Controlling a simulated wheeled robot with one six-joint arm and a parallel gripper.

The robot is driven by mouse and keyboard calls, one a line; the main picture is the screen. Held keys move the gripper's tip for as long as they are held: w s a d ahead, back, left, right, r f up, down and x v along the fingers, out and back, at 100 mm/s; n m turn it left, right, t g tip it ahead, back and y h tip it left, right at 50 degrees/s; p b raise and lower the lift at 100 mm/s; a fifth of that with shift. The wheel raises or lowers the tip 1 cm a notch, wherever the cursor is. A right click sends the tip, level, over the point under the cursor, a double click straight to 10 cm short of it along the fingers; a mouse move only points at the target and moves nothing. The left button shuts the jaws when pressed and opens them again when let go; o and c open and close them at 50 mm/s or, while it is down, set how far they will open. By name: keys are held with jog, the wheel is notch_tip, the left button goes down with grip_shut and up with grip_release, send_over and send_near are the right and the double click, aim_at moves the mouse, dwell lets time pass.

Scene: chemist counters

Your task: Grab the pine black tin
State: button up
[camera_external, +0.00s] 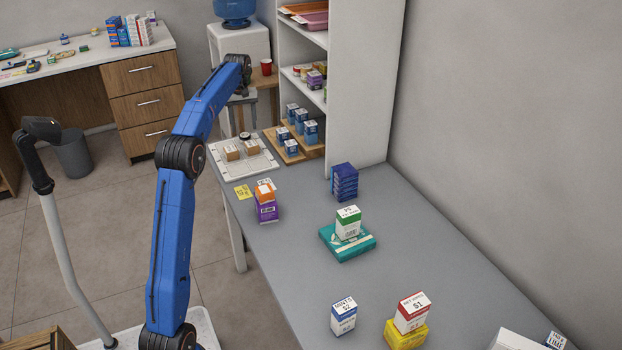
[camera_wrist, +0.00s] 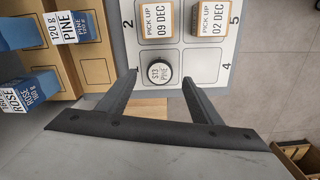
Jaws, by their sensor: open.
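The pine black tin (camera_wrist: 160,69) is a small round tin with a white lid label reading "$13 PINE". It stands upright on a white numbered board (camera_wrist: 205,65), by the square marked 1. It shows small at the board's far edge in the external view (camera_external: 245,135). My gripper (camera_wrist: 159,77) is open, its two fingers on either side of the tin in the wrist picture, with nothing held. In the external view my gripper (camera_external: 243,93) hangs above and beyond the board. How far the fingertips are above the tin I cannot tell.
Two brown "PICK UP" boxes (camera_wrist: 157,18) (camera_wrist: 211,18) stand on the same board. Blue boxes labelled PINE (camera_wrist: 68,27) and ROSE (camera_wrist: 32,90) stand on wooden steps (camera_wrist: 85,60) to the left. Stacked boxes (camera_external: 266,208) stand nearer on the grey counter (camera_external: 290,265).

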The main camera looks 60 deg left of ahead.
aim_at(245, 135)
jog(key=shift+f, duration=2.6)
jog(key=c, duration=1.1)
